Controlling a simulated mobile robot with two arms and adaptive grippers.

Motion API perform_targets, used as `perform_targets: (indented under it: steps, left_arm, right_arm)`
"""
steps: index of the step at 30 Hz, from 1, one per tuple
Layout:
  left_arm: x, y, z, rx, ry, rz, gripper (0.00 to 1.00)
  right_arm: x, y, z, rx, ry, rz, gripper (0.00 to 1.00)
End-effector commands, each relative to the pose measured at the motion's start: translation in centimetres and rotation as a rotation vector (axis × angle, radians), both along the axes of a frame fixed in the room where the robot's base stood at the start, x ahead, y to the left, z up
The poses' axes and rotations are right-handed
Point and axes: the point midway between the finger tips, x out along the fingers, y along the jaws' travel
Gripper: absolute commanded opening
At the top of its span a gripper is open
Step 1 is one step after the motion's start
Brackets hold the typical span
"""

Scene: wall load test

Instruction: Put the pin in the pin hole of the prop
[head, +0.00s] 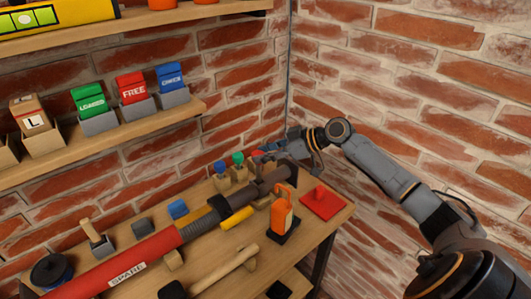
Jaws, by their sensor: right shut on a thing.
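The prop (130,268) is a long red tube marked SPARE with a thinner dark grey tube (255,188) extending from it. It lies slanting across the wooden table. My right gripper (271,150) is at the back of the table, above the far end of the grey tube. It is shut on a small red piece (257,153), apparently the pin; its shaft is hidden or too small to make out. Blue-topped (221,167) and green-topped (238,158) pieces stand to its left. The pin hole cannot be made out. My left gripper is not in view.
An orange bottle-shaped object (283,215) on a black base and a red plate (322,203) with a knob stand at the table's right. A yellow cylinder (237,218) and a wooden-handled mallet (225,270) lie in front. Brick walls and shelves (110,140) enclose the back.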

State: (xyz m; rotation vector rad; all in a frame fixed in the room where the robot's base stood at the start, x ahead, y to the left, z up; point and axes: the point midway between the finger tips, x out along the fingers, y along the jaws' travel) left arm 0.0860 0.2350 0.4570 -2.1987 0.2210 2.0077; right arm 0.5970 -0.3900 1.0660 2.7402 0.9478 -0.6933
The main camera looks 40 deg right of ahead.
Motion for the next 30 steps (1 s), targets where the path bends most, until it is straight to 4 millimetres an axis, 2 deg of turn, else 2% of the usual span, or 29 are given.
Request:
perform_targets:
  steps: [18,30]
  left_arm:
    - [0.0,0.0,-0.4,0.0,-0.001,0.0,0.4]
    - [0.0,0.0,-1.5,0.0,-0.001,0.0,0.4]
  right_arm:
    - [0.0,0.0,-0.4,0.001,-0.001,0.0,0.0]
    - [0.0,0.0,-1.5,0.001,0.0,0.001,0.0]
